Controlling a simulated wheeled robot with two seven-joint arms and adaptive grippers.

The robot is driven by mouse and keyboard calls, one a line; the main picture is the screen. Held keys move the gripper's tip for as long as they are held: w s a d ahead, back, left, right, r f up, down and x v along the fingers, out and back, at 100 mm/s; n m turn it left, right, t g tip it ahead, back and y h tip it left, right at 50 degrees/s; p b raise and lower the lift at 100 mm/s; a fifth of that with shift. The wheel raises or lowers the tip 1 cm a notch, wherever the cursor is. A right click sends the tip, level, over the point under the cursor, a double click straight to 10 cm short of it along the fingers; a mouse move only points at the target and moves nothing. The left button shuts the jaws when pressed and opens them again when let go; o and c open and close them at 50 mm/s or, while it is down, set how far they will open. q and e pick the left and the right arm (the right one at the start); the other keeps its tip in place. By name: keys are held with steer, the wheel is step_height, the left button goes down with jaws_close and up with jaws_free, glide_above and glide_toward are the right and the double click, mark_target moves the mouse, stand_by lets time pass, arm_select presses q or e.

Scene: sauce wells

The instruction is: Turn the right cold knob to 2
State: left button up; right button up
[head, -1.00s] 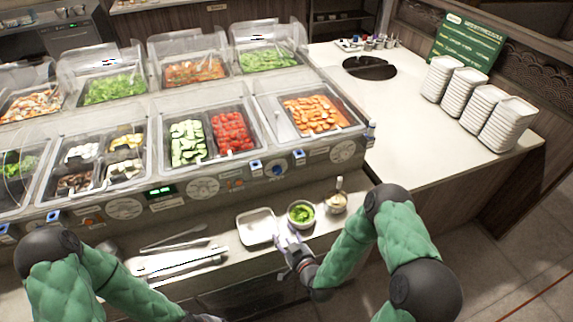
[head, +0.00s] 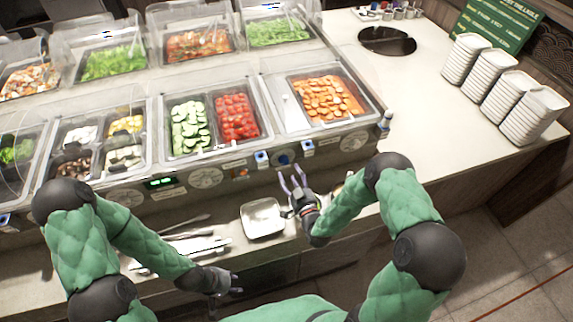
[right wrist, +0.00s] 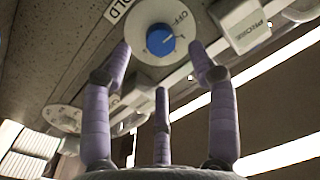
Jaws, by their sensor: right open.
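The right cold knob (head: 283,158) is blue and sits on the counter's front panel, below the tray of orange slices. In the right wrist view the blue knob (right wrist: 160,40) sits on a round white dial, with OFF printed at its upper right and a sign ending in "OLD" beside it. My right gripper (head: 292,180) is open and empty just in front of the panel. Its purple fingers (right wrist: 163,60) point at the dial from below, one on each side, apparently apart from the knob. My left gripper (head: 222,281) hangs low near the counter's front edge; its finger opening is unclear.
A white square dish (head: 262,217) sits on the ledge left of my right gripper. Tongs (head: 190,240) lie further left. White stacked plates (head: 498,95) stand on the side counter.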

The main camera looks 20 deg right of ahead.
mark_target(285, 163)
steer(key=w, duration=0.5)
steer(key=shift+w+a, duration=0.1)
steer(key=shift+a, duration=0.15)
steer(key=c, duration=1.1)
